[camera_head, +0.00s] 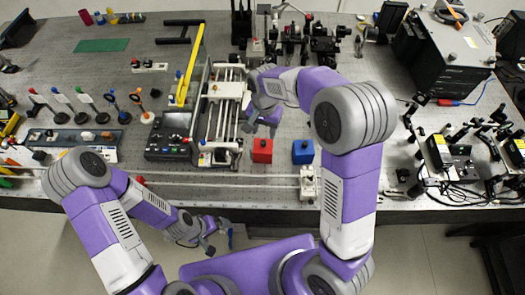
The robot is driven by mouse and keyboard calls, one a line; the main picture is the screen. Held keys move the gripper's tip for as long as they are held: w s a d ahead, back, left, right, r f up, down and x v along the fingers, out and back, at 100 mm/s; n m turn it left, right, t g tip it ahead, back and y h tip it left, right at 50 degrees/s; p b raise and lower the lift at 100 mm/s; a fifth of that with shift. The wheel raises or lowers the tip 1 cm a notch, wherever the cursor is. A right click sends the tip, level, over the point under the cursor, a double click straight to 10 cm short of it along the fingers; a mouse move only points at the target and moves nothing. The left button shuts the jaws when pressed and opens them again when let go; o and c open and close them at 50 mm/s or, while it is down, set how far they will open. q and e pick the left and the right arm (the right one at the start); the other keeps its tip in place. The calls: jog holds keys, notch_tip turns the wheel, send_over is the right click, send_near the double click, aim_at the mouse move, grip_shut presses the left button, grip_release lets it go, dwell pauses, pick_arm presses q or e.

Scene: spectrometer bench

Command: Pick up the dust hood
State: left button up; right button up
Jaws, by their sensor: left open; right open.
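I cannot tell for certain which thing is the dust hood; nothing in view is clearly a hood. My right gripper (262,121) is over the bench, beside the right edge of a white railed apparatus (222,90) and above a red cube (262,150). It looks open and empty; whether it touches the apparatus is unclear. My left gripper (212,243) is open and empty, low in front of the bench's near edge.
A blue cube (303,152) stands right of the red one. A boxy device with a screen (168,142) is left of the apparatus. Optical mounts crowd the back, and a large black box (443,62) stands right. The bench's left-centre (110,72) has free room.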

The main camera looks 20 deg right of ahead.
aim_at(263, 142)
jog(key=shift+s+f, duration=0.15)
jog(key=shift+f, duration=0.75)
jog(key=f, duration=0.5)
jog(key=shift+w+f, duration=0.2)
jog(key=shift+w, duration=0.2)
grip_shut()
